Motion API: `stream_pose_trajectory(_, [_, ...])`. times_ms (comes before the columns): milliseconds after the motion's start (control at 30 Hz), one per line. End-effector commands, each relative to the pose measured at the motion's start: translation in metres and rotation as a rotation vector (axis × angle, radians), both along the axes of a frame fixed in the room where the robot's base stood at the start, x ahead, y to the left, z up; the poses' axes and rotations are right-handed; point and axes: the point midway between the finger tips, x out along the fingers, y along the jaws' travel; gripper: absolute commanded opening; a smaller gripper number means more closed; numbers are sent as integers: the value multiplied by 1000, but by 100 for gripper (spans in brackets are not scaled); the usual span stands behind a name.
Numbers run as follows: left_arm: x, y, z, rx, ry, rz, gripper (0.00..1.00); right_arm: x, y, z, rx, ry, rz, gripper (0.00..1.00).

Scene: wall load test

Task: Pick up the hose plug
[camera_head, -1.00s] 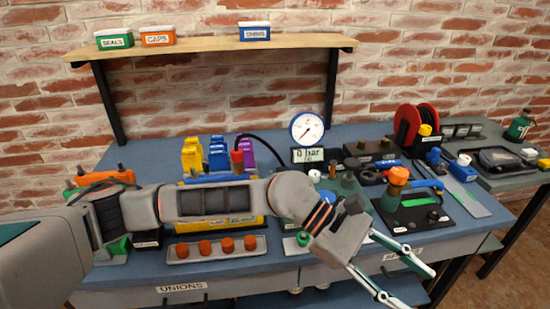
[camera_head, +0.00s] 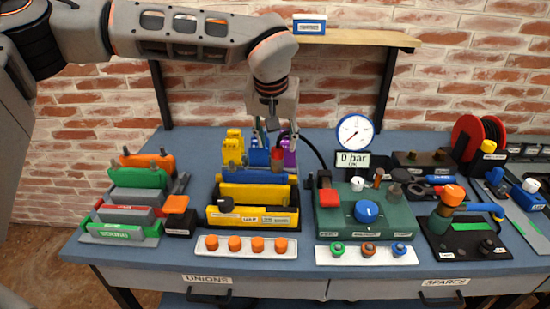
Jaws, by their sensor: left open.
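A black hose (camera_head: 314,147) arches from behind the green test block (camera_head: 334,220) to a red piece (camera_head: 277,154). This red piece looks like the hose plug and stands among blue and purple blocks behind the yellow bin. My left gripper (camera_head: 271,140) points down just above and behind the red piece, its fingers apart and seemingly empty. The fingers partly cover the blue (camera_head: 258,157) and purple (camera_head: 290,157) blocks, and I cannot tell whether they touch anything. My right gripper is not in view.
A yellow bin (camera_head: 226,213) stands in front of the blocks. A pressure gauge (camera_head: 354,133) reading 0 bar rises to the right. Orange caps (camera_head: 258,245) sit in a white tray along the front. A wooden shelf (camera_head: 365,39) hangs behind my arm.

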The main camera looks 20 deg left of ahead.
Motion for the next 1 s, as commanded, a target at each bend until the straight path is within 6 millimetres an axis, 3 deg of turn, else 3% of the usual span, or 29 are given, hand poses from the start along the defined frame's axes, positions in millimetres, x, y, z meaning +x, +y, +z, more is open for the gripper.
stream_pose_trajectory(367, [13,3,-32,1,3,0,43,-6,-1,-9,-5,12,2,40])
stream_pose_trajectory(633, [27,6,-68,0,5,0,43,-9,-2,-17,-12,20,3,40])
stream_pose_trajectory(900, [30,6,-70,-1,0,0,43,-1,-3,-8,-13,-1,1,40])
stream_pose_trajectory(933, [30,6,-70,-1,0,0,41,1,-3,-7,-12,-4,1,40])
stream_pose_trajectory(1000, [30,6,-70,-1,1,0,22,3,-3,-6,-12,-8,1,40])
